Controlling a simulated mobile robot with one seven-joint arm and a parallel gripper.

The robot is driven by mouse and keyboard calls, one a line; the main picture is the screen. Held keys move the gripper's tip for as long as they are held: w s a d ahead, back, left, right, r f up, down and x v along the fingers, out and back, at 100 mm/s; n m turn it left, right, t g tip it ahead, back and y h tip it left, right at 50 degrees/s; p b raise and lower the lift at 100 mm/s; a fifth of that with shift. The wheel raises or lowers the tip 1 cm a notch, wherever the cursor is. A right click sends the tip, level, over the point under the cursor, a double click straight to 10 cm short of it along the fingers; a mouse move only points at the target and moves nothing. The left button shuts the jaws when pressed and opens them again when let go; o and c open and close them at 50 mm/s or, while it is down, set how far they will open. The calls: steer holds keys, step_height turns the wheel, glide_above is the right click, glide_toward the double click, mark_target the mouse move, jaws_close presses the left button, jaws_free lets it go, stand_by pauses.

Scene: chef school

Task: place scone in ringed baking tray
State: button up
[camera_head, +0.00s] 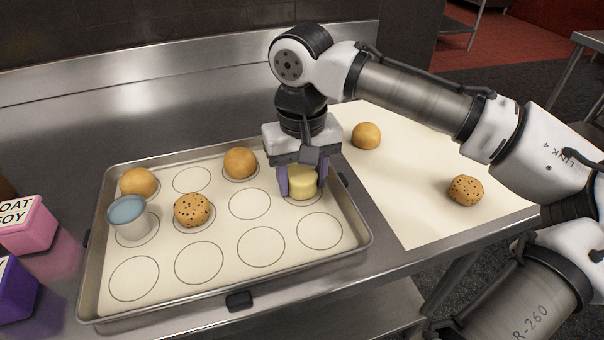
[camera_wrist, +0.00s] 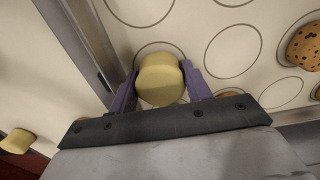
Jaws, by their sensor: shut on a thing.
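A pale yellow scone (camera_head: 302,183) is between the purple fingers of my gripper (camera_head: 302,181), which is shut on it. The scone also shows in the wrist view (camera_wrist: 160,80) between both fingertips. The ringed baking tray (camera_head: 364,238) has a light liner printed with circles. Part of that ring shows beside the scone in the wrist view.
The tray also holds two plain round buns (camera_head: 138,182) (camera_head: 240,162), a speckled bun (camera_head: 193,210) and a blue-topped cup (camera_head: 129,217). A plain bun (camera_head: 366,135) and a speckled bun (camera_head: 465,190) lie on the mat (camera_head: 420,215) at right. Pink (camera_head: 28,228) and purple (camera_head: 16,292) boxes stand left.

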mark_target(302, 173)
steer(key=o, duration=1)
steer(key=shift+c, duration=0.2)
step_height(302, 173, up, 12)
steer(key=shift+r, duration=0.15)
